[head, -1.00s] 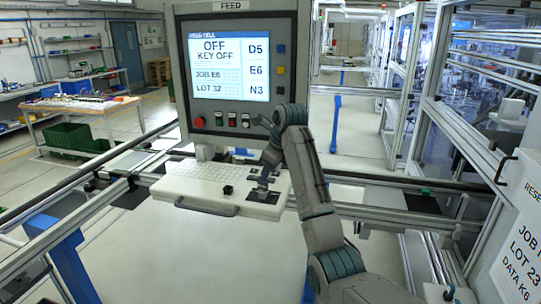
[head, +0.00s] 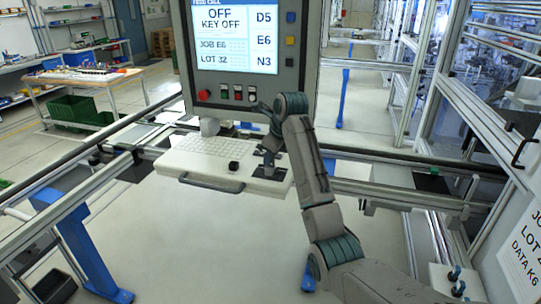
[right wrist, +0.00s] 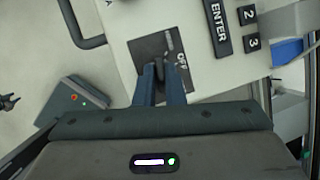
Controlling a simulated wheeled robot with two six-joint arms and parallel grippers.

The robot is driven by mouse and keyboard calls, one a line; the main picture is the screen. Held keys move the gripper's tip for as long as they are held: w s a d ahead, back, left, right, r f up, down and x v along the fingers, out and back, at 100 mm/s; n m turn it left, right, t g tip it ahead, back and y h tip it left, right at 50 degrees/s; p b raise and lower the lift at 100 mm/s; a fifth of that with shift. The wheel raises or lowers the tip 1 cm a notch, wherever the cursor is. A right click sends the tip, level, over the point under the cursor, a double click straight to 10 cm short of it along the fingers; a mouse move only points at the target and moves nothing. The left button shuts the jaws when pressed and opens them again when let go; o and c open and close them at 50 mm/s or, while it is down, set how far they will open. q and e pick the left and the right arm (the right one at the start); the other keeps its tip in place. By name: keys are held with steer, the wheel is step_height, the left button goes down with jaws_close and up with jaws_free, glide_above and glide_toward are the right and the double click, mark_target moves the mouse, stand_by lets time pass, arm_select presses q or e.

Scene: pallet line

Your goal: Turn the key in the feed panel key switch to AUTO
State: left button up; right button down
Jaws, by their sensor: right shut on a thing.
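The feed panel has a lit screen (head: 236,38) that reads OFF and KEY OFF. Below it a light keyboard shelf (head: 197,170) carries the key switch plate (head: 281,174) at its right end. In the right wrist view the dark key switch plate (right wrist: 148,47) bears the label OFF. My right gripper (head: 268,156) is at this plate; in the right wrist view its fingers (right wrist: 158,70) are shut on the small dark key, which they mostly hide. The key's exact angle is hard to tell. My left gripper is not in view.
A red button (head: 204,95) and several small buttons sit under the screen. A small black knob (head: 233,166) is on the shelf, with a dark handle (head: 212,186) along its front. An ENTER key (right wrist: 216,28) lies near the switch. Rails surround the shelf.

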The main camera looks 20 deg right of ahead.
steer(key=shift+r, duration=0.1)
steer(key=shift+m, duration=0.5)
steer(key=m+h, duration=0.1)
steer(key=m, duration=0.1)
steer(key=m+h, duration=0.1)
steer(key=m, duration=0.1)
steer(key=shift+w+a, duration=0.1)
steer(key=shift+a, duration=0.1)
steer(key=c, duration=1.5)
jaws_free()
steer(key=shift+c, duration=0.2)
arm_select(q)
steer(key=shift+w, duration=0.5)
arm_select(e)
steer(key=shift+o, duration=0.9)
steer(key=shift+d, duration=0.25)
steer(key=o, duration=0.4)
steer(key=shift+a, duration=0.2)
steer(key=shift+d, duration=0.1)
steer(key=shift+r, duration=3.4)
